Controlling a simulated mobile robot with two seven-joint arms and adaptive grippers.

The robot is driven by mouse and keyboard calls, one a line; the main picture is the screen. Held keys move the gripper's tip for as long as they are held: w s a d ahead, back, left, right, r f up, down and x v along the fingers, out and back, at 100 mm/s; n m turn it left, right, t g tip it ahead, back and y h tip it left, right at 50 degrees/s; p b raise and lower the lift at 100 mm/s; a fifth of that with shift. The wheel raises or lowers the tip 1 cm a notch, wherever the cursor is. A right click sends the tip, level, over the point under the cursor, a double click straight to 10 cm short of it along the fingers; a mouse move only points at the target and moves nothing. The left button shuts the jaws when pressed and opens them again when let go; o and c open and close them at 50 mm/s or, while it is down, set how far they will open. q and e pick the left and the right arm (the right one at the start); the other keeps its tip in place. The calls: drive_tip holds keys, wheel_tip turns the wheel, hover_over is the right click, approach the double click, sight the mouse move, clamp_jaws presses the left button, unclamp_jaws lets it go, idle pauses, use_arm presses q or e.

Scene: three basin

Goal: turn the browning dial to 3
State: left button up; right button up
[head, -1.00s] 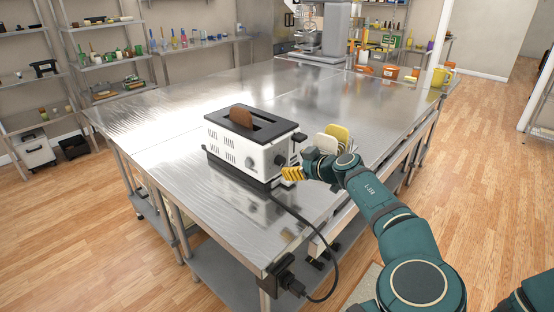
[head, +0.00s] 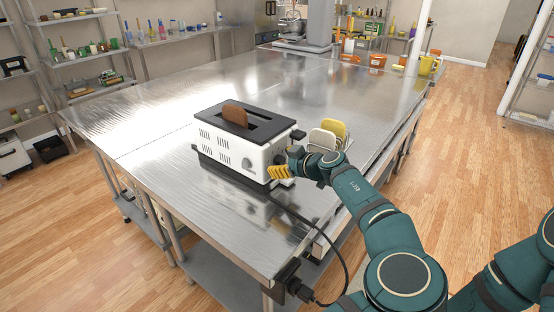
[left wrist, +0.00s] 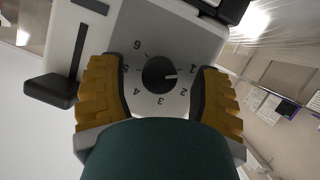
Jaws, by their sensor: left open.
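The toaster (head: 222,143) is white with a black top and stands on the steel table, a brown slice of bread (head: 235,114) sticking up from a slot. In the left wrist view its browning dial is a black knob (left wrist: 158,72) ringed by the numbers 1 to 6. Its pale mark points between 1 and 2, nearer 1. My left gripper (head: 285,167) is at the toaster's right end. Its yellow-padded fingers are open, one on each side of the knob with gaps between. My right gripper is not in view.
A rack with pale and yellow slabs (head: 322,139) stands close behind my left gripper. A black cord (head: 312,224) runs over the table's front edge. The table's left half is clear.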

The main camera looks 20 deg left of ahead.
use_arm(q)
drive_tip(key=shift+a, duration=0.1)
idle(0.3)
clamp_jaws()
